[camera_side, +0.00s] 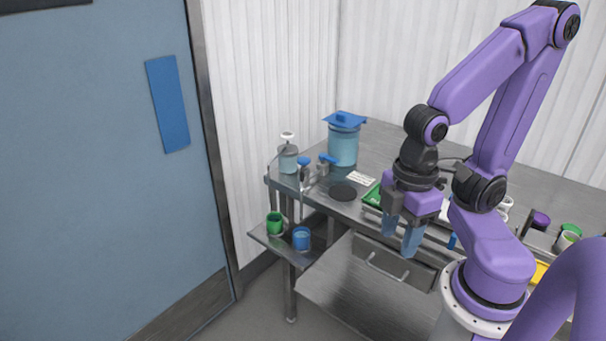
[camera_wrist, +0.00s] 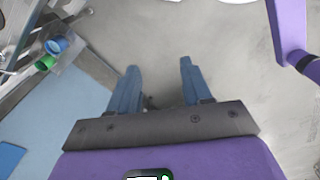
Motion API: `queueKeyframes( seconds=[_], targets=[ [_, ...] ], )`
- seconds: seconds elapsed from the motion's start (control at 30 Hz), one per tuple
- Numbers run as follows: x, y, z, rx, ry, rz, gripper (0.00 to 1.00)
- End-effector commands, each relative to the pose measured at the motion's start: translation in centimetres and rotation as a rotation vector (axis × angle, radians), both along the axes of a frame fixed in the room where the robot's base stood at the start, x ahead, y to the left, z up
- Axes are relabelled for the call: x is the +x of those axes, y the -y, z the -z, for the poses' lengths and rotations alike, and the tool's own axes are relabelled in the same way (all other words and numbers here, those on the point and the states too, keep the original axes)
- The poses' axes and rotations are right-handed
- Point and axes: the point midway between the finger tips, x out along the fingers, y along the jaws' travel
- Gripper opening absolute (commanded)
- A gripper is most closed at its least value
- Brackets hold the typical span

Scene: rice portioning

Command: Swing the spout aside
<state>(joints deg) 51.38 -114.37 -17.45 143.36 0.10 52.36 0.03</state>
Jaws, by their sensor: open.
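In the side view, a metal tap fitting with blue handles (camera_side: 326,160) stands at the left end of the steel table. A thin metal spout (camera_side: 301,200) appears to hang from it, down toward a low shelf. Whether it is turned to one side is too small to tell. A green cup (camera_side: 274,223) and a blue cup (camera_side: 301,238) stand on that shelf. My gripper (camera_side: 402,240) is open and empty, pointing down in front of the table edge, well right of the spout. In the wrist view, my blue fingers (camera_wrist: 160,70) are apart with floor between them.
A clear tank with a blue lid (camera_side: 343,143) and a pump bottle (camera_side: 288,158) stand near the tap. A black disc (camera_side: 343,192) lies on the table in front. A drawer with a handle (camera_side: 385,268) is below the tabletop. A blue door (camera_side: 110,190) fills the left.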

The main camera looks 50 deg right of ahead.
Motion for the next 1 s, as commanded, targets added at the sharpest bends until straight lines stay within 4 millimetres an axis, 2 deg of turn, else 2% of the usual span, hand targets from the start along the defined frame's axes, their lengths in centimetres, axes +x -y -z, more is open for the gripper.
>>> queueKeyframes(
  seconds=[0.1,0.13,0.27,0.37,0.5,0.67,0.83,1.0],
  targets=[
    [0.0,0.0,0.0,0.000,0.000,0.000,0.49],
    [0.0,0.0,0.0,0.000,0.000,0.000,0.39],
    [0.7,-0.3,-0.2,0.000,0.000,0.035,0.38],
    [2.4,-1.0,-0.8,0.000,-0.002,0.122,0.38],
    [6.6,-2.1,-1.9,-0.002,-0.005,0.322,0.38],
    [12.0,-2.4,-3.2,-0.004,-0.009,0.568,0.38],
    [17.9,-1.5,-4.3,-0.005,-0.014,0.829,0.38],
    [23.6,0.7,-5.1,-0.006,-0.019,1.089,0.38]
  ],
)
